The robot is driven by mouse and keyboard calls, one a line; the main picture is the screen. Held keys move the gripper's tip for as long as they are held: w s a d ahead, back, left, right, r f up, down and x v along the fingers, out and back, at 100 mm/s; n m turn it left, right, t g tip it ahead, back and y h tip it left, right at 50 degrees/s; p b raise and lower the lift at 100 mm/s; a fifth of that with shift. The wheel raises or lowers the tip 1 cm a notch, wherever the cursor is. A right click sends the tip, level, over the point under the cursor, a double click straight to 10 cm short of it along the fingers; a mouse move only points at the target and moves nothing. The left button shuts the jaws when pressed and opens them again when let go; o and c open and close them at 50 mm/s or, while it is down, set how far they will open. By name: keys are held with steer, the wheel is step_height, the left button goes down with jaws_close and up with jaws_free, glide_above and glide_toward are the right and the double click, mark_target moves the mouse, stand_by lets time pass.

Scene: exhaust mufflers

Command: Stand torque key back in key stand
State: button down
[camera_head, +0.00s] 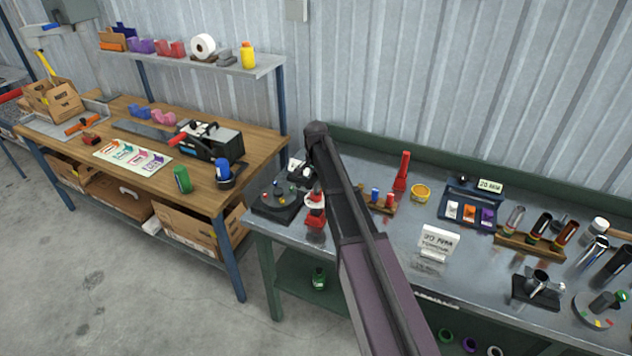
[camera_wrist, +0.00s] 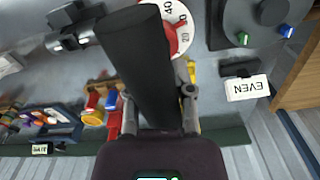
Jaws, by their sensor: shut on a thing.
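My gripper's fingers (camera_wrist: 160,105) show in the wrist view on either side of a thick dark cylinder, which I take to be the torque key (camera_wrist: 145,60). They are shut on it, and its end face points up towards the camera. It hides the bench behind it. In the head view my arm covers the gripper and the held key.
A red device (camera_head: 315,208) with a numbered white dial (camera_wrist: 180,22) stands close to my gripper. A dark box with a disc (camera_head: 278,198) is left of it. A red bottle (camera_head: 402,172), a yellow tin (camera_head: 420,193) and a torque sign (camera_head: 435,242) stand to the right. Bare bench shows around the sign.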

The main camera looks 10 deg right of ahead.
steer(key=shift+f+b, duration=1.4)
steer(key=shift+f, duration=0.1)
steer(key=shift+c, duration=2)
jaws_free()
steer(key=shift+r, duration=0.15)
step_height(320, 180, up, 9)
steer(key=p, duration=0.9)
steer(key=shift+s, duration=0.35)
steer(key=s+f+n+b, duration=0.2)
steer(key=s+n, duration=0.1)
steer(key=s, duration=0.6)
steer(key=s+f+n+b, duration=0.3)
steer(key=s, duration=0.7)
steer(key=s+d+f+n+b, duration=0.1)
steer(key=s+f+n+b, duration=0.1)
steer(key=s, duration=0.7)
steer(key=shift+s+f+n+b, duration=0.25)
steer(key=shift+f+n+b, duration=0.15)
steer(key=shift+f+n, duration=0.1)
